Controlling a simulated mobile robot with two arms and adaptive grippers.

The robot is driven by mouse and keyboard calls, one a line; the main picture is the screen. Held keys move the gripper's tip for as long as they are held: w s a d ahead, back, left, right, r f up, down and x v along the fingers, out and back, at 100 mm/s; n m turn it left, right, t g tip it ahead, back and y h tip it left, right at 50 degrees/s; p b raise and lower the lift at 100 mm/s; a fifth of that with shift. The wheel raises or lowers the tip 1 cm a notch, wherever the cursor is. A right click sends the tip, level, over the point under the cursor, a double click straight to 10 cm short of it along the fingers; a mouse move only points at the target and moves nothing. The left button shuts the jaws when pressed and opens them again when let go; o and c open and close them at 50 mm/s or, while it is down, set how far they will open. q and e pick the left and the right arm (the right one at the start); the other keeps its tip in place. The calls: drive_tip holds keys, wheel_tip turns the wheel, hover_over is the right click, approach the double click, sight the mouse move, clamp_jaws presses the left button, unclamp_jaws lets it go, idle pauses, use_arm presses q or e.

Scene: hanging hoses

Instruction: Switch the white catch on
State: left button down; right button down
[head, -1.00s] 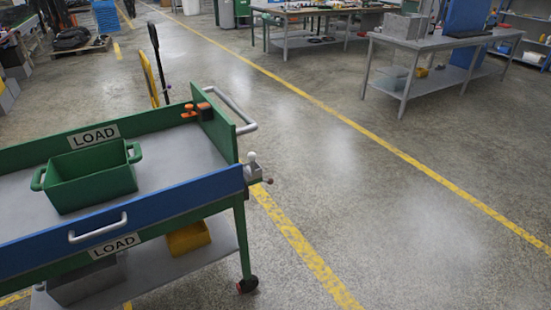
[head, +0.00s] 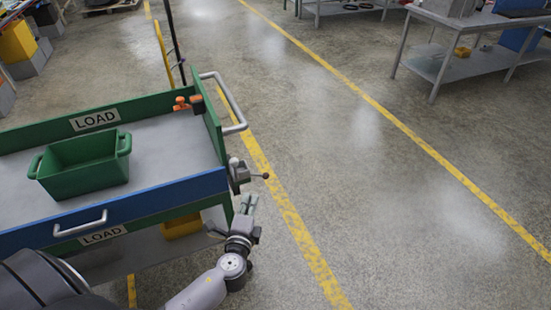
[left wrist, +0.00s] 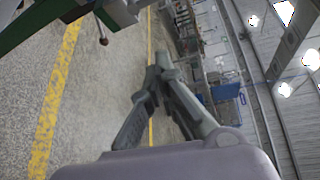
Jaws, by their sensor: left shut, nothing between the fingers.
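The white catch (head: 233,161) sits at the near right corner of the green and blue cart (head: 190,184). It has a white knob on top and a grey body, and a thin lever with a small dark ball end sticks out to the right. My left gripper (head: 250,198) is just below and slightly right of the catch, apart from it, with its fingers pointing up in the picture. In the left wrist view the fingers (left wrist: 160,66) meet at their tips, shut and empty. Part of the catch and its ball-ended lever (left wrist: 103,40) show there at upper left. My right gripper is not in view.
A green bin (head: 83,165) stands on the cart's top, which also carries orange clamps (head: 181,104). A blue side panel (head: 150,195) closes the cart's near side. Floor to the right is free up to a grey workbench (head: 460,62).

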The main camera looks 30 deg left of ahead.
sight(234, 167)
use_arm(q)
drive_tip(key=r, duration=0.2)
drive_tip(key=w+d+r, duration=0.1)
drive_tip(key=shift+w+r+t, duration=0.1)
drive_tip(key=shift+r+t, duration=0.1)
drive_tip(key=shift+t, duration=0.2)
drive_tip(key=w+a+p, duration=0.4)
drive_tip(key=w+a, duration=0.2)
drive_tip(key=w, duration=0.1)
drive_tip(key=shift+a+f, duration=0.2)
idle(0.3)
